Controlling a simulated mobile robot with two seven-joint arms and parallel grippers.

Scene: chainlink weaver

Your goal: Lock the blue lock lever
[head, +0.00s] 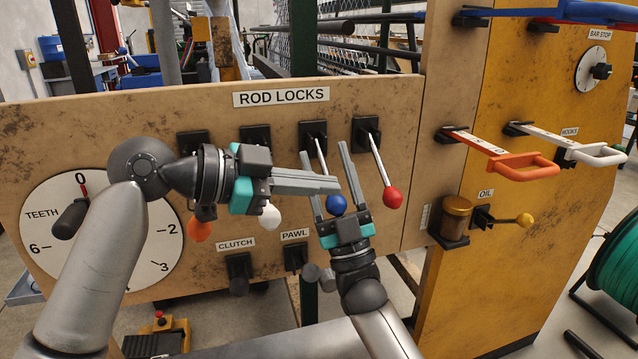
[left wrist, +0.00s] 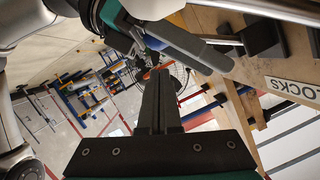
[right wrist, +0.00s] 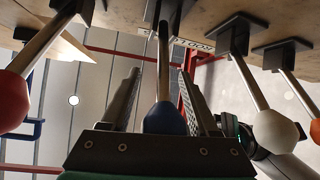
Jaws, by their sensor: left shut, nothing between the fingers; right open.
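The blue lock lever ends in a blue ball knob (head: 336,204) and hangs down and outward from its black mount (head: 313,133) under the ROD LOCKS sign. My right gripper (head: 325,150) comes up from below, open, with its fingers on either side of the blue lever. In the right wrist view the blue knob (right wrist: 165,118) and its rod sit between the two fingers, with gaps visible on both sides. My left gripper (head: 338,185) is shut and empty, reaching in horizontally from the left, close to the right gripper's fingers. It also shows in the left wrist view (left wrist: 160,85).
Red (head: 392,197), white (head: 270,215) and orange (head: 200,230) knobbed levers hang in the same row. A TEETH dial (head: 150,250) is at left. CLUTCH (head: 238,270) and PAWL (head: 295,257) controls sit below. Orange (head: 530,172) and white (head: 597,156) handles stick out at right.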

